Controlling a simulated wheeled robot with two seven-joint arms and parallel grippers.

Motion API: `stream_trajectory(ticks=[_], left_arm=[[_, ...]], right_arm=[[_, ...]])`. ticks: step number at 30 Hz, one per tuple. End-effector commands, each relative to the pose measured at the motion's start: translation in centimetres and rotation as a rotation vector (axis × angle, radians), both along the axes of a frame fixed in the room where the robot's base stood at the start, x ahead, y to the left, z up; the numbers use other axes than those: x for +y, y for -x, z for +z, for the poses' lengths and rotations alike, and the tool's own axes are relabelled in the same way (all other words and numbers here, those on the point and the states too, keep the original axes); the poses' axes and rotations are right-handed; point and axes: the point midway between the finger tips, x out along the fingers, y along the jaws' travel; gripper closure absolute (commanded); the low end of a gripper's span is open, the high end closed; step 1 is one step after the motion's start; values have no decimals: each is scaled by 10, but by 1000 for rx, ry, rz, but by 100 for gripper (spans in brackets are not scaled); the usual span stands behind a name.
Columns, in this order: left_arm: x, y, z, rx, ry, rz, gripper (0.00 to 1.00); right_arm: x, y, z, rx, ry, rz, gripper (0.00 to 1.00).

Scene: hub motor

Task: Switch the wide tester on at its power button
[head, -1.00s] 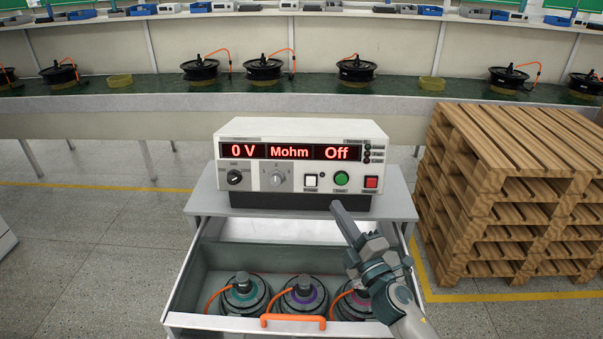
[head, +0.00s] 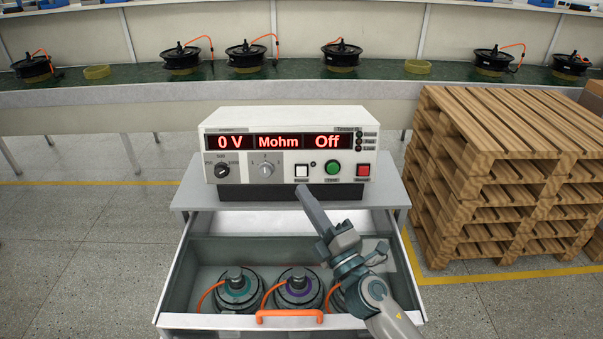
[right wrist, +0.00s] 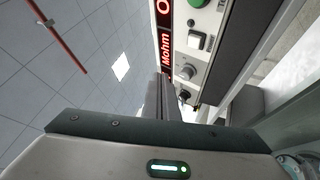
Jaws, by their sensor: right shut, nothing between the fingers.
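The wide tester (head: 290,112) is a white box on the grey cabinet (head: 186,195); its red displays read "0 V", "Mohm" and "Off". Its white square button (head: 302,171), labelled in small print like "Power", sits left of a round green button (head: 333,168) and a red square one (head: 363,170). My right gripper (head: 303,190) is shut and empty, its tips just below the white button in the head view. The right wrist view shows the shut fingers (right wrist: 159,95) and the white button (right wrist: 196,41); a gap shows between them there. My left gripper is not in view.
An open drawer (head: 190,321) below the tester holds several hub motors (head: 237,289) with orange cables. Stacked wooden pallets (head: 500,180) stand close on the right. A long bench (head: 100,95) with more motors runs behind. The floor at left is clear.

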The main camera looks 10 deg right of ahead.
Motion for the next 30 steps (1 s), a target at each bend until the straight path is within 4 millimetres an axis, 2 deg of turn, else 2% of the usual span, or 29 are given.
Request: stream_trajectory(ticks=[18, 24, 30], left_arm=[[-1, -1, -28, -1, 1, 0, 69], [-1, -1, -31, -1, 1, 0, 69], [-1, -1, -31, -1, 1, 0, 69]], right_arm=[[-13, -63, -18, 0, 1, 0, 100], [-15, -73, -19, 0, 0, -1, 100], [-15, -75, -19, 0, -1, -1, 100]])
